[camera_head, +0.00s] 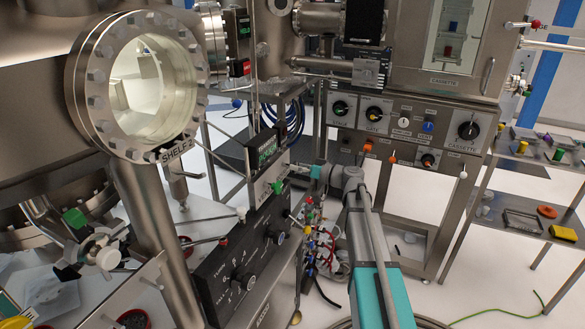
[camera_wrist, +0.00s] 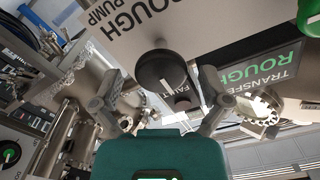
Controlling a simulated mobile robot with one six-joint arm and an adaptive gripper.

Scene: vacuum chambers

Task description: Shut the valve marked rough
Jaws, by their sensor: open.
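In the head view a dark sign with green lettering (camera_head: 268,151) stands on a panel at the centre. A small green handle (camera_head: 277,187) sits just below it. The wrist view shows the sign reading TRANSFER ROUGH (camera_wrist: 262,62), and part of a green piece (camera_wrist: 310,18) at the right edge. My gripper (camera_head: 318,173) is to the right of the sign and handle, at the end of my teal arm. In the wrist view its two fingers (camera_wrist: 160,82) are spread and empty. A round black knob (camera_wrist: 163,72) by a ROUGH PUMP label appears between them; contact cannot be told.
A black control box with knobs (camera_head: 243,280) lies below the sign. Thin tubes and coloured fittings (camera_head: 318,245) hang under my gripper. A cassette panel with knobs (camera_head: 410,122) stands behind at right. The round SHELF 2 window (camera_head: 150,85) is at left. Floor at lower right is mostly clear.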

